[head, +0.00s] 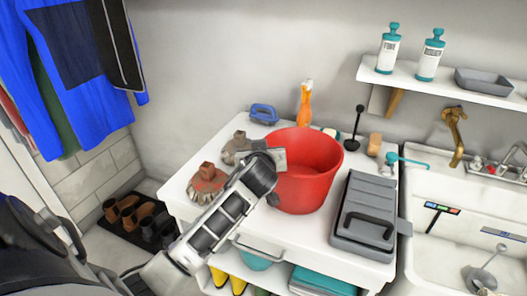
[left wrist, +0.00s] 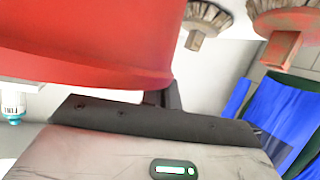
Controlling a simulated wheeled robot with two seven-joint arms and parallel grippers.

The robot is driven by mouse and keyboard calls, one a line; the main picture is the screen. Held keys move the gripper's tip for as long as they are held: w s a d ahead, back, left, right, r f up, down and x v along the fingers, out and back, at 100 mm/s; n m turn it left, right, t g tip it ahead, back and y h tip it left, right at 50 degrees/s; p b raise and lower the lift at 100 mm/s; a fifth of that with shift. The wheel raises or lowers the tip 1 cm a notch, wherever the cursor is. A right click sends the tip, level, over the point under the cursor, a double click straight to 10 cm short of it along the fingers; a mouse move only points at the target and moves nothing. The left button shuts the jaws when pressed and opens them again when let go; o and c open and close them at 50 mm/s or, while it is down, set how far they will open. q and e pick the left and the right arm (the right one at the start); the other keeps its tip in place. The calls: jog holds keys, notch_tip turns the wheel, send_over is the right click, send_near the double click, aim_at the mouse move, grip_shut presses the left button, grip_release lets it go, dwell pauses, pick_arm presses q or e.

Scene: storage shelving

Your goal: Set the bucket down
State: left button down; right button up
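The red bucket (head: 310,180) is upright over the middle of the white table top (head: 350,160). I cannot tell whether its base touches the table or is a little above it. My left gripper (head: 274,160) is at the left side of the bucket's rim and appears shut on it, with a grey finger part showing at the rim. In the left wrist view the red bucket wall (left wrist: 90,45) fills the upper left, close against the gripper (left wrist: 165,98); the fingertips are mostly hidden there. My right gripper is not in view.
A sink (head: 460,225) is farther right.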

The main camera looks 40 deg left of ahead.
pick_arm(q)
jog(key=shift+f, duration=0.15)
jog(key=c, duration=1.7)
grip_release()
